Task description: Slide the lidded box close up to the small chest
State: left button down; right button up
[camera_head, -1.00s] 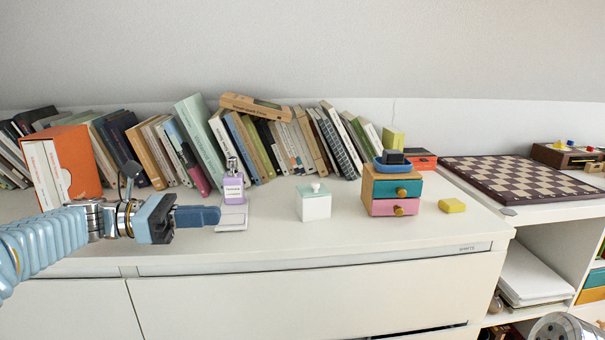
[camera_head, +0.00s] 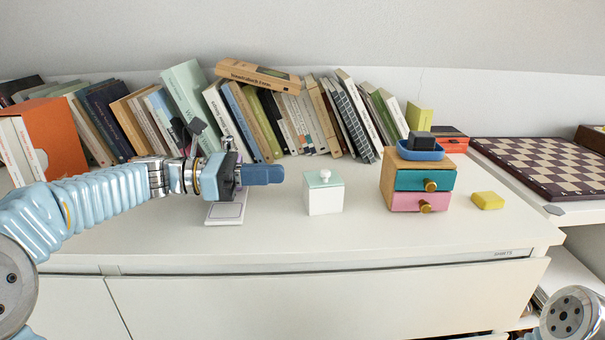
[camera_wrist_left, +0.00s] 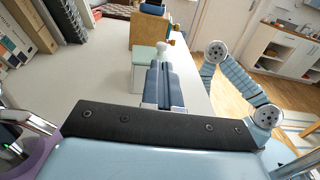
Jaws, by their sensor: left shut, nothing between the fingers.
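The lidded box (camera_head: 323,195) is a small white cube with a pale green lid and a white knob, upright on the white top. The small chest (camera_head: 386,175) stands to its right, with a teal drawer above a pink one; a gap separates the two. My left gripper (camera_head: 282,174) is shut and empty, pointing right, a short way left of the box and apart from it in the head view. In the left wrist view the gripper's blue fingers (camera_wrist_left: 164,85) partly cover the box (camera_wrist_left: 140,76), and the chest (camera_wrist_left: 147,30) is beyond. My right gripper does not show.
A blue tray (camera_head: 418,153) with a dark block lies on the chest. A yellow block (camera_head: 488,200) lies right of it. Books (camera_head: 245,125) line the back. A white pad (camera_head: 227,210) lies below my left gripper. The front strip of the top is clear.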

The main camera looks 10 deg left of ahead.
aim_at(322, 193)
pick_arm(q)
jog(key=x, duration=0.6)
jog(key=shift+d, duration=0.1)
jog(key=p+x, duration=0.2)
jog(key=x, duration=0.6)
jog(key=shift+p, duration=0.3)
jog(key=shift+w+d, duration=0.1)
jog(key=shift+d, duration=0.1)
jog(key=shift+a, duration=0.1)
